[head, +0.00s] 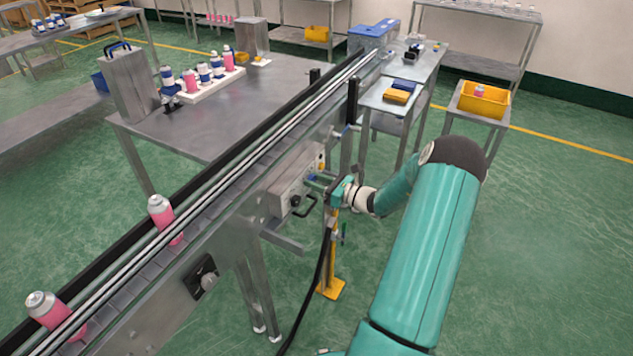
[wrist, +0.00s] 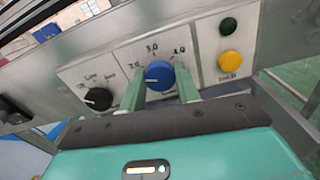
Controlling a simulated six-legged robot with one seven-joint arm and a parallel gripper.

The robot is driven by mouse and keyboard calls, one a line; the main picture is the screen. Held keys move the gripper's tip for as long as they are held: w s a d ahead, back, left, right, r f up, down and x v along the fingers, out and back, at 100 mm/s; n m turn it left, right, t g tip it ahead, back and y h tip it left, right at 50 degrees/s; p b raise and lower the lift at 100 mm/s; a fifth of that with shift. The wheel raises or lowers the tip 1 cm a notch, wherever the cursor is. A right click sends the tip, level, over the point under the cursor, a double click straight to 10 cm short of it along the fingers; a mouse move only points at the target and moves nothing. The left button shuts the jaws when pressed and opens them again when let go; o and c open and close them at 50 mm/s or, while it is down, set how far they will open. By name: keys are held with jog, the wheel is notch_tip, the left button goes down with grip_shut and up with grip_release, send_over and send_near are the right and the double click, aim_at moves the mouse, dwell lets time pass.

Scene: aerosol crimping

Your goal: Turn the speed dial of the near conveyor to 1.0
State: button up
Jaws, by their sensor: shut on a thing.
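The blue speed dial (wrist: 160,75) sits on a pale control panel (wrist: 120,58), with small printed numbers around its upper side. The number at its left looks like 2.0 and the top one like 3.0; the right one is hard to read. A pale pointer mark on the dial seems to face left. The two green fingers of my gripper (wrist: 160,90) are shut on the dial from both sides. In the head view my gripper (head: 318,182) reaches the control box (head: 292,188) on the conveyor's (head: 215,240) side; the dial is hidden there.
A black selector knob (wrist: 98,99) is left of the dial, and green and yellow buttons (wrist: 229,57) are right of it. A black handle (head: 303,206) juts from the box. Pink cans (head: 163,218) stand on the conveyor. A yellow-footed post (head: 330,285) stands below my gripper.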

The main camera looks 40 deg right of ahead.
jog(key=shift+n, duration=4.8)
jog(key=o, duration=1)
jog(key=shift+c, duration=0.2)
jog(key=shift+s, duration=0.1)
jog(key=v, duration=1.3)
jog(key=shift+s, duration=0.35)
